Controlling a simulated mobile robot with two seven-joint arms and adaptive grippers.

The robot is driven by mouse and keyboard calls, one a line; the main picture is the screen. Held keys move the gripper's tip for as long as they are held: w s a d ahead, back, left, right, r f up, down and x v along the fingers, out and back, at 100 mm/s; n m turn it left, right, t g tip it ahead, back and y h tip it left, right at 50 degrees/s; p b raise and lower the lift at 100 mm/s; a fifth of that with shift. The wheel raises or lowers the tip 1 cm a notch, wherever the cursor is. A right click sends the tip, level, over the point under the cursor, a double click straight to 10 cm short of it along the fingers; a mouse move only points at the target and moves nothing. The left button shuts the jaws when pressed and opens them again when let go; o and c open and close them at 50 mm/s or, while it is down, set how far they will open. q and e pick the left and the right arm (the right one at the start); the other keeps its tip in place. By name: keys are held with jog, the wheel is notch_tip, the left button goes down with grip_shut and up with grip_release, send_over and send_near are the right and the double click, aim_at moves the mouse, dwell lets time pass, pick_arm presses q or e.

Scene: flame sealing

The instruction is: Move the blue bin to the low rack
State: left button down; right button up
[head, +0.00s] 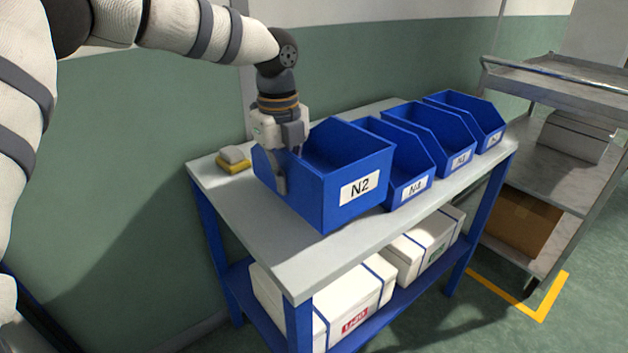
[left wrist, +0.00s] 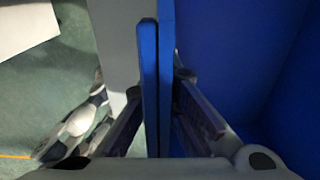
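A blue bin labelled N2 (head: 340,200) is at the near end of a row of blue bins on a grey-topped table (head: 235,208). I cannot tell whether its base touches the tabletop. My left gripper (head: 288,165) comes down over its left wall, one finger outside and one inside. In the left wrist view the fingertips close on either side of the blue bin wall (left wrist: 166,100); the bin's inside (left wrist: 235,50) fills the right. A blue lower shelf (head: 405,312) under the table holds white boxes. My right gripper is not in view.
Several more blue bins stand close to the right, including N4 (head: 412,190). A yellow and grey block (head: 234,160) lies at the table's back left. A metal cart (head: 575,170) with shelves, holding boxes, stands right. Yellow tape (head: 540,310) marks the floor.

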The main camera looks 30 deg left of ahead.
aim_at(287, 201)
pick_arm(q)
jog(key=shift+f, duration=2.25)
jog(key=shift+f, duration=0.1)
jog(key=c, duration=1.8)
grip_release()
jog(key=shift+f, duration=0.1)
notch_tip(287, 201, up, 12)
jog(key=shift+s+r, duration=0.1)
jog(key=shift+r, duration=0.1)
